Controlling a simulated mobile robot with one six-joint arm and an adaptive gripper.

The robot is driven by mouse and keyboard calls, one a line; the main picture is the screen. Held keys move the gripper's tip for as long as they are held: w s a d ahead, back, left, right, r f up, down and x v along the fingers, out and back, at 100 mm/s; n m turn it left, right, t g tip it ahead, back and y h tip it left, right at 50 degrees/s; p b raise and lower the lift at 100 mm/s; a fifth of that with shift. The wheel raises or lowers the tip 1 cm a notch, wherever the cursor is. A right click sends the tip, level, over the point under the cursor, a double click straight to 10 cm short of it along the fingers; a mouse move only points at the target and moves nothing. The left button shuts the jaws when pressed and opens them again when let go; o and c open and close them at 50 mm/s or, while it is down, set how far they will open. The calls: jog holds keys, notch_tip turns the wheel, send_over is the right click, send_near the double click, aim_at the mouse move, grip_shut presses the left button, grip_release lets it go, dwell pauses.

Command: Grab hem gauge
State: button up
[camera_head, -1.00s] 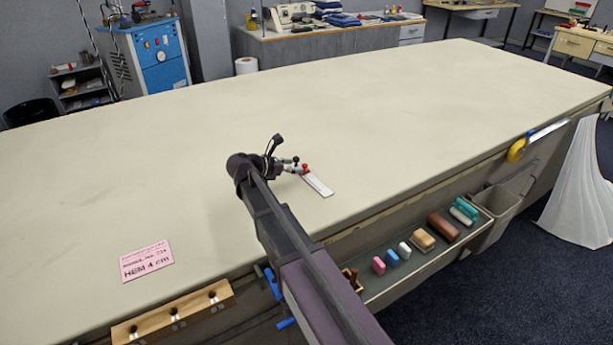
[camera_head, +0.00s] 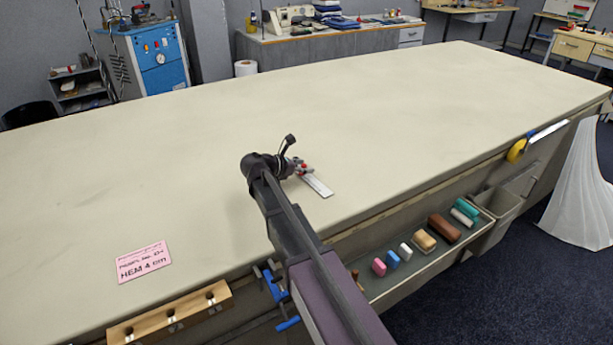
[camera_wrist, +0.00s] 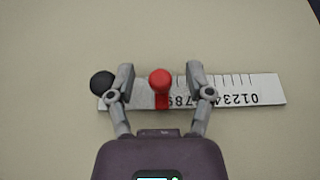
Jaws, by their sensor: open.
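The hem gauge is a flat white ruler (camera_wrist: 262,90) with black numbers and tick marks, a red-knobbed slider (camera_wrist: 161,82) and a black knob (camera_wrist: 101,82) at its left end. My gripper (camera_wrist: 160,80) is open in the wrist view. Its two fingers stand apart over the gauge, one on each side of the red knob. I cannot tell whether the fingers touch the gauge.
The cream cloth table (camera_head: 330,110) is mostly clear. A pink card (camera_head: 143,261) reading "HEM 4 cm" lies at the left. A tray (camera_head: 400,275) of small coloured items hangs below the front edge.

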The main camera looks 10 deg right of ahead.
grip_shut()
jog(key=shift+r, duration=0.15)
notch_tip(320, 180, up, 3)
jog(key=p, duration=0.3)
jog(key=shift+r+p, duration=0.2)
jog(key=shift+p, duration=0.15)
jog(key=s, duration=0.5)
jog(key=s+d+r+p, duration=0.1)
jog(key=s, duration=0.4)
jog(key=s+d, duration=0.1)
jog(key=s, duration=0.5)
jog(key=shift+d+r, duration=0.15)
jog(key=shift+d, duration=0.05)
